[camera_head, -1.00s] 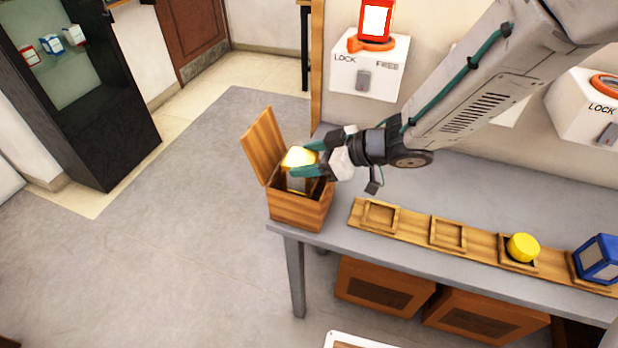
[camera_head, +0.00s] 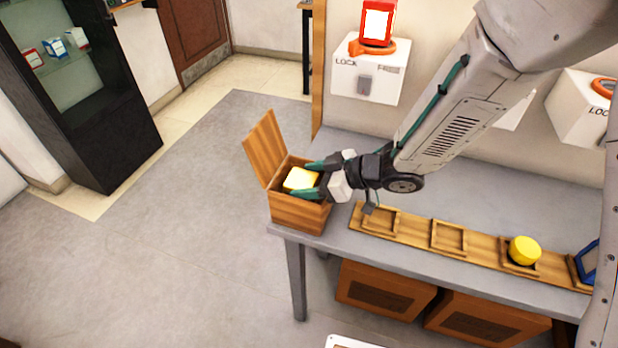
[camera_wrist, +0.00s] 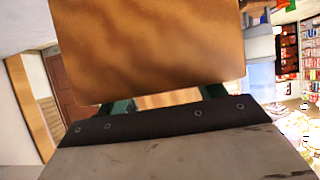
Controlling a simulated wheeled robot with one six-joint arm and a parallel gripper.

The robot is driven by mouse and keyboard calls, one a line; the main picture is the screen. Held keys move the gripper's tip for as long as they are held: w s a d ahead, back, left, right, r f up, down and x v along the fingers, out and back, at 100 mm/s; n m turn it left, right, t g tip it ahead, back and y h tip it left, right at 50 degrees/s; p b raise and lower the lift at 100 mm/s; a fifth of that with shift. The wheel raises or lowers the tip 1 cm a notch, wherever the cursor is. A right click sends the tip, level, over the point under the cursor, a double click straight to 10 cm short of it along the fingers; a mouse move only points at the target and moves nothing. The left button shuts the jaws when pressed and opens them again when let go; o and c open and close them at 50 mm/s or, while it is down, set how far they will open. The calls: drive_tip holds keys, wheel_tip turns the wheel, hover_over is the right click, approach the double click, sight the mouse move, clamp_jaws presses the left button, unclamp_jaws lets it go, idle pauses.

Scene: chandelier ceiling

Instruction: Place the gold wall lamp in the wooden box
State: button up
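In the wrist view a large brown-gold face, seemingly the lamp (camera_wrist: 150,45), fills the upper middle and hides most of the fingers (camera_wrist: 165,100). Whether the lamp touches the box floor is hidden.
The box lid (camera_head: 264,148) stands open on the left. The box is at the left end of the grey table (camera_head: 465,185). A wooden rack (camera_head: 410,234) with a yellow round piece (camera_head: 524,250) and a blue object (camera_head: 588,264) lies along the front edge.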

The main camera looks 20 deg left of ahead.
drive_tip(key=shift+d+r, duration=0.15)
drive_tip(key=shift+r, duration=0.1)
drive_tip(key=v, duration=1.1)
drive_tip(key=shift+d+r, duration=0.15)
drive_tip(key=shift+d, duration=0.15)
